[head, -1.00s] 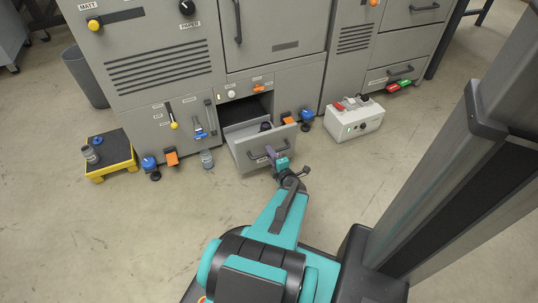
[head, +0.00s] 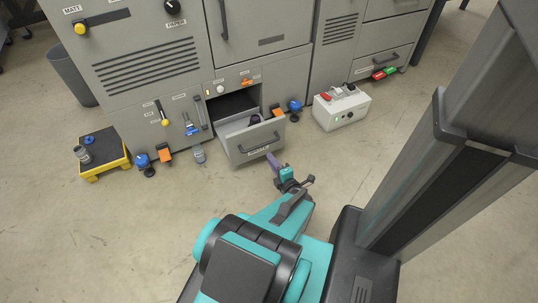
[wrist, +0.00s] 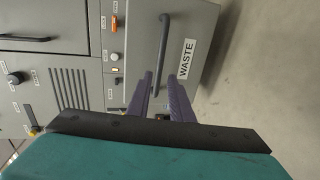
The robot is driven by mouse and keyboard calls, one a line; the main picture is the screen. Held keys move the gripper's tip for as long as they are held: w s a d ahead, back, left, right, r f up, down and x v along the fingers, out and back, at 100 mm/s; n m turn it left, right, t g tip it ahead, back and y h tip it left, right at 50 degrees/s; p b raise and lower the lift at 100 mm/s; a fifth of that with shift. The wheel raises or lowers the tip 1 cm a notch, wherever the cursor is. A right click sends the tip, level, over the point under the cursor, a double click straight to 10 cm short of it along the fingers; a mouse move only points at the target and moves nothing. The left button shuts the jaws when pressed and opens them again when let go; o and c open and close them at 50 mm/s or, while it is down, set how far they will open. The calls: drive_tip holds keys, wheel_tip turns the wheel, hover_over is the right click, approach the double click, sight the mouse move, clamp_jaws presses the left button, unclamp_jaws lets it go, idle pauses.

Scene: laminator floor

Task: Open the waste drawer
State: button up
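The waste drawer (head: 262,146) is pulled well out from the grey machine, low in the middle of the head view. Its dark handle (head: 264,143) is on the front. A dark rounded item (head: 255,119) shows inside. In the wrist view, the drawer front (wrist: 187,30) carries a WASTE label (wrist: 187,58) beside the handle (wrist: 162,55). My gripper (head: 274,160) is just in front of the drawer, short of the handle. Its two purple fingers (wrist: 161,88) are apart with nothing between them, and the handle lies beyond the tips.
A white box with a red switch (head: 341,108) stands on the floor to the right. The floor in front is clear.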

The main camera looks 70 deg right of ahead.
drive_tip(key=shift+p+v, duration=0.5)
drive_tip(key=shift+v, duration=0.6)
